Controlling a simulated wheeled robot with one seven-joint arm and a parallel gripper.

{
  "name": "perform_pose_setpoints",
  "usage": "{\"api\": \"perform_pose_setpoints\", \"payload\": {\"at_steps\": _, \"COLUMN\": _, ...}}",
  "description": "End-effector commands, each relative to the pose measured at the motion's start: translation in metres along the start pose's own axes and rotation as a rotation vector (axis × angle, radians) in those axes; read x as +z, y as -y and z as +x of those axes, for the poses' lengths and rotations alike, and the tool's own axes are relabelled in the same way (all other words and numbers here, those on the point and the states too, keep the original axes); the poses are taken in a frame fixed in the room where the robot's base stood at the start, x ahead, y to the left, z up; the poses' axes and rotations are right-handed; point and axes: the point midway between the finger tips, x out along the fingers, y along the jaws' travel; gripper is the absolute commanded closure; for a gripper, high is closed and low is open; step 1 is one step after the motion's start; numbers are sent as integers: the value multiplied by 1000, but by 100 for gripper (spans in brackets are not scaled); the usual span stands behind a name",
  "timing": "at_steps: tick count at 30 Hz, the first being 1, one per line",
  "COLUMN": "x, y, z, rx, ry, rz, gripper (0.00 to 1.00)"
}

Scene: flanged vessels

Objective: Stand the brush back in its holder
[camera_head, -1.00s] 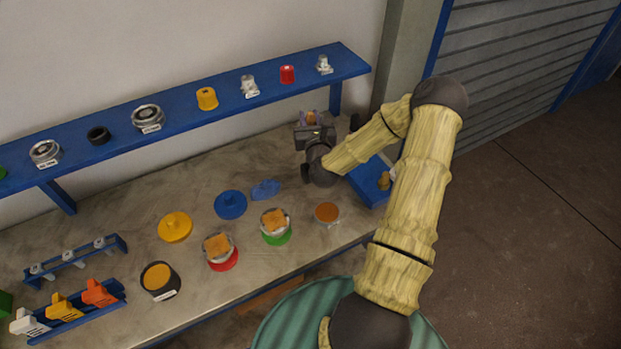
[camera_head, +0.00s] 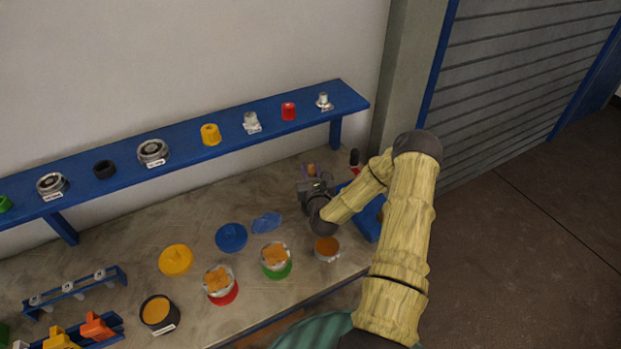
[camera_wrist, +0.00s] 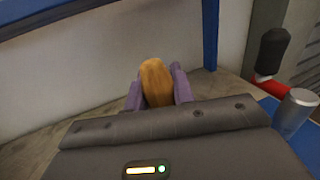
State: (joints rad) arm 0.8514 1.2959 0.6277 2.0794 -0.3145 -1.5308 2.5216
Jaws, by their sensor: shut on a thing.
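My gripper (camera_head: 312,171) is shut on the brush, over the back right of the bench beneath the shelf's right end. The brush shows as a tan, rounded wooden end (camera_wrist: 155,82) between two purple fingers in the wrist view. In the head view it is only a small orange-brown patch (camera_head: 310,169). The rest of the brush is hidden by the gripper. I cannot pick out the brush's holder for certain in either view. My arm covers part of the right end of the bench.
A blue board (camera_head: 367,222) lies right of the gripper. A black-handled red tool (camera_wrist: 274,52) and a grey cylinder (camera_wrist: 297,108) stand there. The blue shelf (camera_head: 200,143) runs behind. Cups, a blue lid (camera_head: 231,237) and a blue cloth (camera_head: 266,222) lie left and in front.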

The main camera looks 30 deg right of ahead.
Motion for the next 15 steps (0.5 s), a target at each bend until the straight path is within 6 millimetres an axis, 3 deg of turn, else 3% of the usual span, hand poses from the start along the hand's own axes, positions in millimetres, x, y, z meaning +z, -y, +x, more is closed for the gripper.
{"api": "perform_pose_setpoints", "payload": {"at_steps": 8, "x": -34, "y": -1, "z": -1, "rx": 1, "ry": -2, "rz": 0, "gripper": 98}}
{"api": "perform_pose_setpoints", "payload": {"at_steps": 15, "x": -37, "y": 2, "z": -1, "rx": -2, "ry": 0, "rz": -1, "gripper": 98}}
